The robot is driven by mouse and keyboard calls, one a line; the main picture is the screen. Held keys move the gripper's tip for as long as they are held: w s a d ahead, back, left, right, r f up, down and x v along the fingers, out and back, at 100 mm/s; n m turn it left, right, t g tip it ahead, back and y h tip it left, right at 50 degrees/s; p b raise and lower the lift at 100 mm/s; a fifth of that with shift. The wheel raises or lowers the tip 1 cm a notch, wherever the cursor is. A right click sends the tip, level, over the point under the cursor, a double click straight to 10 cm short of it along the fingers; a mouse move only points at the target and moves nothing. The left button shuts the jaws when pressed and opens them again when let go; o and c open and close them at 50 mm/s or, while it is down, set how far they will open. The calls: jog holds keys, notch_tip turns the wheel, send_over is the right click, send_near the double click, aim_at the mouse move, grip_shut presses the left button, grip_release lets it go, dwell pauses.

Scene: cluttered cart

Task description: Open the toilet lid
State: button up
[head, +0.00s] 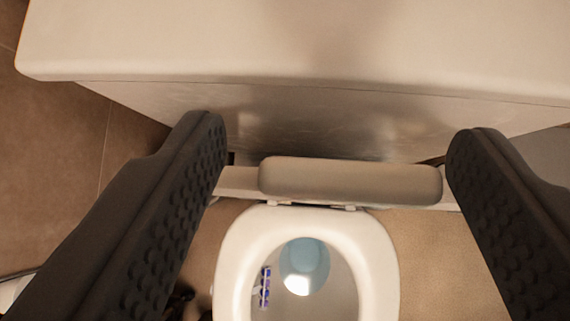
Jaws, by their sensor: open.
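The toilet lid (350,180) shows edge-on as a rounded pale bar, apparently standing upright in front of the tank (300,45). The white seat ring (235,255) lies flat below it in the picture, with the bowl and its blue water (305,262) open to view. My gripper (341,130) is open and empty, its two dark textured fingers spread wide to the left and right of the lid. I cannot tell the height of the fingertips relative to the lid. The lower part of the seat is cut off by the frame.
The large tank fills the top of the view, beyond my fingertips. A small blue and white item (265,287) sits inside the bowl at its left. Brown tiled floor (55,170) shows at left. Some dark things at the lower left are unclear.

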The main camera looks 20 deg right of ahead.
dwell(0.4)
jog(key=shift+b+v, duration=0.3)
jog(key=shift+v, duration=0.8)
jog(key=shift+s+a+r, duration=0.25)
jog(key=shift+a+r, duration=0.15)
jog(key=shift+r, duration=0.1)
jog(key=b+v, duration=0.3)
jog(key=v, duration=0.7)
jog(key=shift+r, duration=0.15)
